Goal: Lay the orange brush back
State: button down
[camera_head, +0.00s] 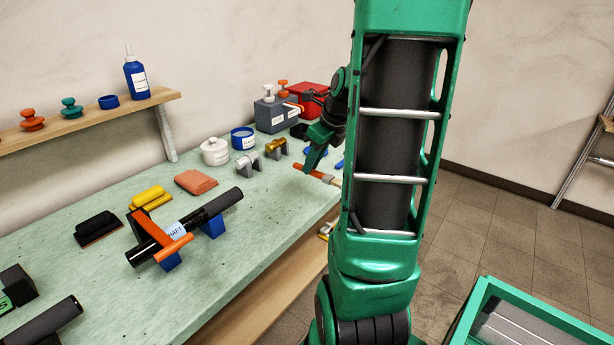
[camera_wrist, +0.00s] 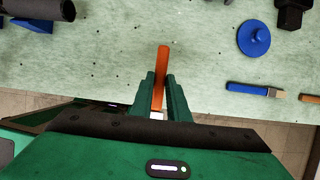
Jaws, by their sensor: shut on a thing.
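The orange brush (camera_head: 316,173) is in my gripper (camera_head: 311,165), near the bench's right edge in the head view. In the wrist view the orange handle (camera_wrist: 160,70) stands up between the two green fingers of my gripper (camera_wrist: 160,92), which are shut on it. A pale part of the brush shows low between the fingers; the rest is hidden. In the wrist view the handle reaches out over the bench top (camera_wrist: 110,60). I cannot tell whether the brush touches the bench.
A blue brush (camera_wrist: 255,90) and a blue round-knobbed piece (camera_wrist: 253,38) lie to the right in the wrist view. A black shaft (camera_head: 190,225) rests on blue blocks on the bench. Grey (camera_head: 271,115) and red (camera_head: 308,97) boxes stand behind my gripper. A shelf (camera_head: 90,120) hangs at left.

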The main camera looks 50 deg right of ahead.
jog(key=w+d+f, duration=0.3)
jog(key=d, duration=0.1)
jog(key=shift+w+f, duration=0.25)
jog(key=shift+w, duration=0.15)
jog(key=shift+f, duration=1.9)
jog(key=shift+f, duration=0.1)
jog(key=c, duration=1.7)
grip_release()
jog(key=v, duration=1.1)
jog(key=s+a+n+g, duration=0.1)
jog(key=s+a+n, duration=0.5)
jog(key=n, duration=0.3)
jog(key=s+a+f+n+g, duration=0.1)
jog(key=s+a+n+g, duration=0.1)
jog(key=s+a+n, duration=0.4)
jog(key=s+a+n+g, duration=0.1)
jog(key=s+a+n, duration=0.5)
jog(key=a+n, duration=0.3)
jog(key=shift+a+f+n+g, duration=0.1)
jog(key=shift+f+n+g, duration=0.1)
jog(key=shift+n, duration=1)
jog(key=shift+a+f+n+g, duration=0.1)
jog(key=shift+f+n, duration=0.1)
jog(key=shift+n, duration=1)
